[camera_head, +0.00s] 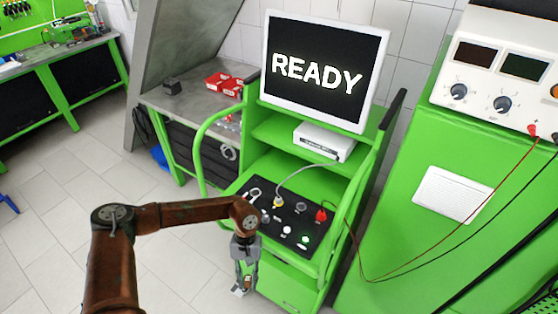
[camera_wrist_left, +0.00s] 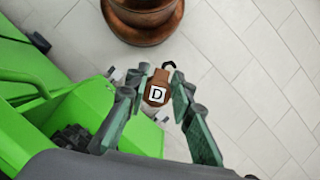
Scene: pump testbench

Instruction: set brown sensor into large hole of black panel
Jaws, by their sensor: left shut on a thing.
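My left gripper (camera_head: 242,290) hangs low in front of the green cart, to the left of and below the black panel (camera_head: 284,213) in the head view. In the left wrist view the fingers of the left gripper (camera_wrist_left: 156,95) are shut on the brown sensor (camera_wrist_left: 158,88), which carries a white label with a "D". In the head view the sensor is too small to make out clearly. The black panel is tilted on the cart and holds several plugs and buttons. I cannot clearly tell which opening is the large hole. My right gripper is not in view.
A monitor (camera_head: 324,70) reading "READY" stands above the cart, with a white box (camera_head: 324,142) below it. Floor at left is free.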

